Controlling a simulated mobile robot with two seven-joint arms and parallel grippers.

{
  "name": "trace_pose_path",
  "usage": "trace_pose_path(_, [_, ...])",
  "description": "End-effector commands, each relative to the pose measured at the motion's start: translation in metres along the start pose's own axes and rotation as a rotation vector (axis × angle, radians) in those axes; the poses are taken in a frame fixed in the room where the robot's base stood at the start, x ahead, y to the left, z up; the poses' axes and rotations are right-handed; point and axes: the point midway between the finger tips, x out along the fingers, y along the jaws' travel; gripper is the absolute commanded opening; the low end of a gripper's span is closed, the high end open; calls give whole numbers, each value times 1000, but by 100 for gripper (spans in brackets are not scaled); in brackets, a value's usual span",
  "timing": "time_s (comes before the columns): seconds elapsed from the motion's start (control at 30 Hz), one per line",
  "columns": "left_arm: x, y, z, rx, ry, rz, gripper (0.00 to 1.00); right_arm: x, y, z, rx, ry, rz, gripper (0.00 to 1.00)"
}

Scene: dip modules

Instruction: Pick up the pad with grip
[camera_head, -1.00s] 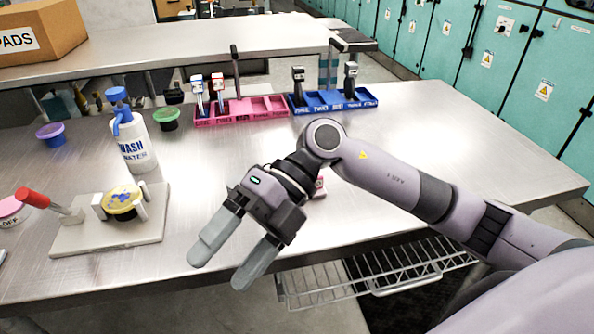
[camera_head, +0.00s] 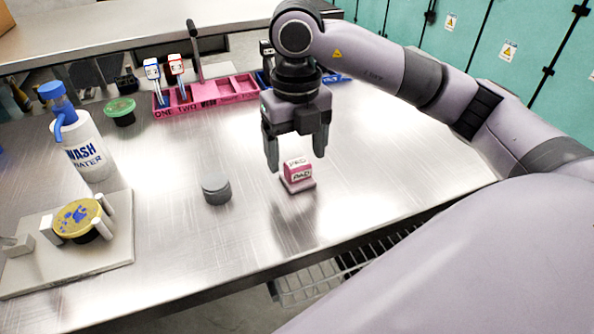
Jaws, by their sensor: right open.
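The pad with grip (camera_head: 298,176) is a small pink and white block labelled PAD on a flat base. It sits on the steel table right of the middle. My right gripper (camera_head: 295,160) points down just above and around the top of the pad, its two fingers apart. I cannot tell whether the fingers touch it. The pad stands on the table. My left gripper does not show.
A grey cylinder (camera_head: 216,191) stands left of the pad. A wash water bottle (camera_head: 82,140), a board (camera_head: 100,258) with a yellow-topped round dish (camera_head: 76,217), a green-lidded pot (camera_head: 120,110) and a pink tray (camera_head: 222,92) stand further left and behind. The table's front edge is near.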

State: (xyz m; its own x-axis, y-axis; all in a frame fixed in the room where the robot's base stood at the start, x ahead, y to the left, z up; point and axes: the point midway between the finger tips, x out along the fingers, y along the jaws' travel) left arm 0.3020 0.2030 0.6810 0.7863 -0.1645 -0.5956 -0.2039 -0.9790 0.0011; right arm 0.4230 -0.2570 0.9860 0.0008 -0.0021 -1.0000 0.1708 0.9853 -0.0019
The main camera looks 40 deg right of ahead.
Motion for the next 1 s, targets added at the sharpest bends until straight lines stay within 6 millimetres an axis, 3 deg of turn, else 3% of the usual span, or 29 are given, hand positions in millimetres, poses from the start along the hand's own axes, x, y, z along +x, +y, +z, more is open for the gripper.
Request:
trace_pose_path(0.2, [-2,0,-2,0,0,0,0,30,-3,-1,-2,3,0,77])
trace_pose_path(0.47, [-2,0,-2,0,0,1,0,33,-2,0,-2,0,1,77])
trace_pose_path(0.5, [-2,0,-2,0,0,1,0,33,-2,-1,-2,0,1,73])
trace_pose_path(0.67, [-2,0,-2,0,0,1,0,33,-2,-1,-1,1,1,21])
trace_pose_path(1.0, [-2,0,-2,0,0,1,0,31,-2,0,-1,0,2,21])
